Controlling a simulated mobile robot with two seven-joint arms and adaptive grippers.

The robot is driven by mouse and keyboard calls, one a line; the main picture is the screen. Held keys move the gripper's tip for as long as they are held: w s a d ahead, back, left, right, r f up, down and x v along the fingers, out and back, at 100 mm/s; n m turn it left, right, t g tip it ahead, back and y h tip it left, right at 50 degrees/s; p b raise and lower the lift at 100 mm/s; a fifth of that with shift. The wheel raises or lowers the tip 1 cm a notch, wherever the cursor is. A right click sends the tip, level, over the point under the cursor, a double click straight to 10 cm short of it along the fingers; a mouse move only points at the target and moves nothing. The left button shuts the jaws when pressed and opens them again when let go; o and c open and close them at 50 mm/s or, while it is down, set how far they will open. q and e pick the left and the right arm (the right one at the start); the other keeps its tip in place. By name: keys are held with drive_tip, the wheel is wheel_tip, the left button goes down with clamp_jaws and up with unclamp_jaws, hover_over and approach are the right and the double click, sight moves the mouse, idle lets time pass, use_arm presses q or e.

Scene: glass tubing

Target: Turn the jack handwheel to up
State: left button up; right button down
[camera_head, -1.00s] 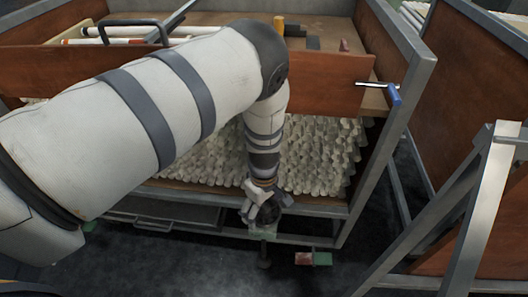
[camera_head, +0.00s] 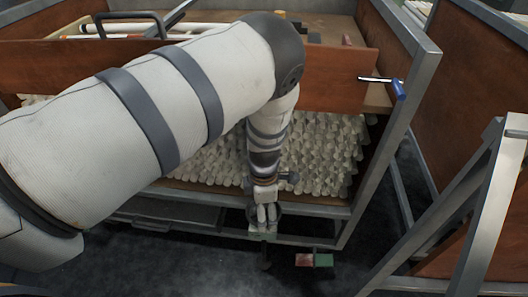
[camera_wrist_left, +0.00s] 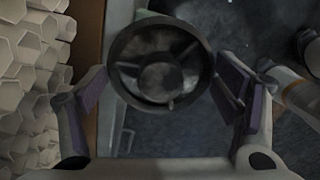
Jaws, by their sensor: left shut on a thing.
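The jack handwheel, a dark round wheel with spokes, shows in the left wrist view (camera_wrist_left: 158,65), between the two fingers of my left gripper (camera_wrist_left: 160,88). A small knob stands on its face near the lower right. In the head view my left gripper (camera_head: 266,218) points down at the front lower rail of the cart. It is shut on the handwheel, and its fingers and wrist mostly hide the wheel there. My right gripper is not in view.
A red and green block (camera_head: 314,260) sits low at the right of the gripper. The cart holds a bed of pale tubes (camera_head: 320,150) behind the wrist. Dark floor lies in front.

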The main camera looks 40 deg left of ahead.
use_arm(q)
drive_tip(key=n+b, duration=0.1)
drive_tip(key=n, duration=0.4)
drive_tip(key=shift+s+n, duration=0.1)
drive_tip(key=shift+n, duration=0.2)
idle(0.4)
drive_tip(key=o, duration=1.1)
drive_tip(key=shift+r, duration=0.4)
wheel_tip(320, 180, up, 11)
drive_tip(key=shift+r, duration=0.1)
